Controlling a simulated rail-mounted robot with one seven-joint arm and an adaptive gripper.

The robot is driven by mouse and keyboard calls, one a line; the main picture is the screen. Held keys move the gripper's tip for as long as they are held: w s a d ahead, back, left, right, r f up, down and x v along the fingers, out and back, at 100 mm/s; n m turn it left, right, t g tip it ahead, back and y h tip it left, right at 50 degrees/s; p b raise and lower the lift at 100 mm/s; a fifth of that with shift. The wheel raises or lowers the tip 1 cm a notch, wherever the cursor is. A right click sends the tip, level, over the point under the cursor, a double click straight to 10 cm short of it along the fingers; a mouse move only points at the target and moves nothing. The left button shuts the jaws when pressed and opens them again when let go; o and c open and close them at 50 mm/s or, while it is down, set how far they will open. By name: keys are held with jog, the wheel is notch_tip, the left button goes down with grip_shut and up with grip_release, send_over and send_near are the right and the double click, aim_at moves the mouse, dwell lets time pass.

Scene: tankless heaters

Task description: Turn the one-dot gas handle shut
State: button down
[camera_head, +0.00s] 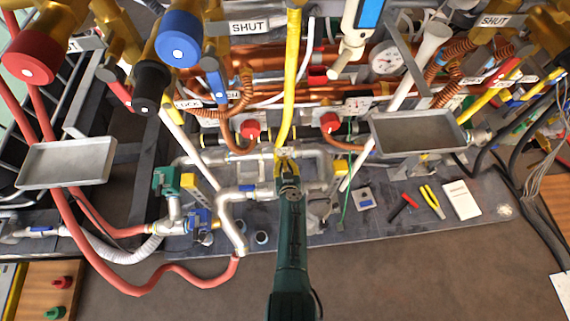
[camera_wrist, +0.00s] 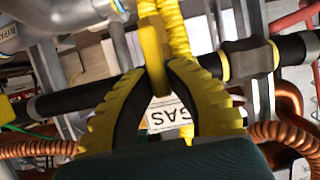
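A yellow lever handle (camera_wrist: 153,52) stands at the top middle of the wrist view, in front of a black pipe. My gripper (camera_wrist: 156,68) has black fingers with ribbed yellow edges. Its two fingertips come together on either side of the lower end of this handle and appear to touch it. No dot mark can be made out on the handle, so I cannot tell whether it is the one-dot one. A white GAS label (camera_wrist: 170,114) shows between the fingers. In the head view my gripper (camera_head: 287,165) is at the lower end of the yellow gas pipe (camera_head: 291,80); its fingers hide the handle there.
Pale pipes (camera_head: 240,194) and coiled copper lines (camera_wrist: 290,135) crowd both sides. A black pipe (camera_wrist: 80,102) crosses behind the fingers. Two grey trays (camera_head: 66,164) (camera_head: 418,133) hang left and right.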

jog(key=shift+s+f, duration=0.1)
jog(key=shift+f, duration=0.05)
dwell(0.4)
jog(key=shift+d+m+b, duration=0.1)
jog(key=shift+m+b, duration=0.2)
jog(key=shift+d+f+m+t+y+b, duration=0.1)
jog(key=shift+d+f+m+y+b, duration=0.1)
jog(key=shift+m+y+b, duration=0.75)
jog(key=shift+d+f+m+t+y+b, duration=0.1)
jog(key=shift+d+m+y+b, duration=0.15)
jog(key=shift+m+y+b, duration=0.7)
jog(key=shift+d+f+m+t+y+b, duration=0.15)
jog(key=shift+m+y+b, duration=0.25)
jog(key=shift+m+b, duration=0.95)
jog(key=c, duration=1.1)
grip_release()
jog(key=shift+r, duration=0.15)
jog(key=shift+o, duration=0.2)
